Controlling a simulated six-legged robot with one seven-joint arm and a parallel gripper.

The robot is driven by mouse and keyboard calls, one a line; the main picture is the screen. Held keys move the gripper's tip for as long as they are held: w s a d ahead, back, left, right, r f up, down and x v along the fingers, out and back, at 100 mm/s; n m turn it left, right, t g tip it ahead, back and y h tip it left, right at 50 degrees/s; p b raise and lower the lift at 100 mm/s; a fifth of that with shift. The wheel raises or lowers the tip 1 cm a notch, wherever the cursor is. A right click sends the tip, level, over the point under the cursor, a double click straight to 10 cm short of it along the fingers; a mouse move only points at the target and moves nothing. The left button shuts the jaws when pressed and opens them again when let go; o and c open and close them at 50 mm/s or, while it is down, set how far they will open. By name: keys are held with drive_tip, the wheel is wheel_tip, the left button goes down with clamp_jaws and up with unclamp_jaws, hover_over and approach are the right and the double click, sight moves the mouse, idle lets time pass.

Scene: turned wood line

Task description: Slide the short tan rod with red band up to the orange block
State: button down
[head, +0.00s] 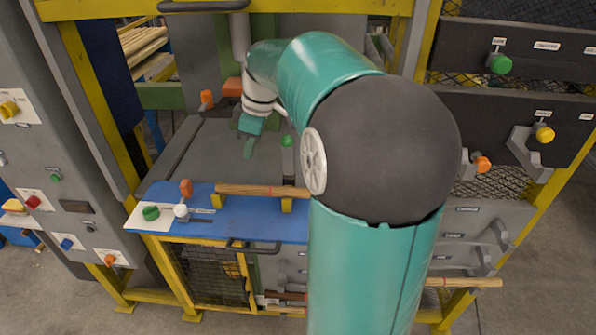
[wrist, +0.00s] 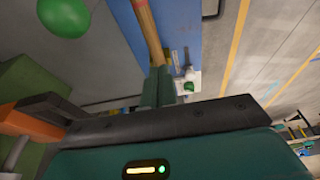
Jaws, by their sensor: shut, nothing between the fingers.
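A tan rod (head: 262,191) with reddish streaks lies across yellow supports on the blue ledge. An orange block (head: 231,87) sits at the back of the grey bed, partly behind my wrist. An orange block also shows at the left of the wrist view (wrist: 28,124). My gripper (head: 248,148) is shut and empty, pointing down above the grey bed, behind the rod and apart from it.
A green ball knob (head: 287,141) stands just right of my gripper. Orange (head: 186,187), white and green knobs (head: 151,213) are at the ledge's left. Another tan rod (head: 465,282) lies at lower right. The grey bed (head: 205,150) left of my gripper is clear.

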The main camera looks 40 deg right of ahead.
drive_tip(key=s+d, duration=1.5)
drive_tip(key=d, duration=0.1)
drive_tip(key=x, duration=0.5)
drive_tip(key=s+x, duration=0.1)
drive_tip(key=x, duration=0.4)
drive_tip(key=s+d+x, duration=0.1)
drive_tip(key=x, duration=0.4)
drive_tip(key=shift+s+d+f, duration=0.1)
drive_tip(key=shift+s+f, duration=0.15)
drive_tip(key=shift+f, duration=0.2)
drive_tip(key=shift+w, duration=0.15)
drive_tip(key=w+a, duration=0.5)
drive_tip(key=w, duration=0.1)
drive_tip(key=shift+a, duration=0.2)
drive_tip(key=shift+w+a+n, duration=0.1)
drive_tip(key=shift+a+n, duration=0.05)
drive_tip(key=shift+n, duration=0.15)
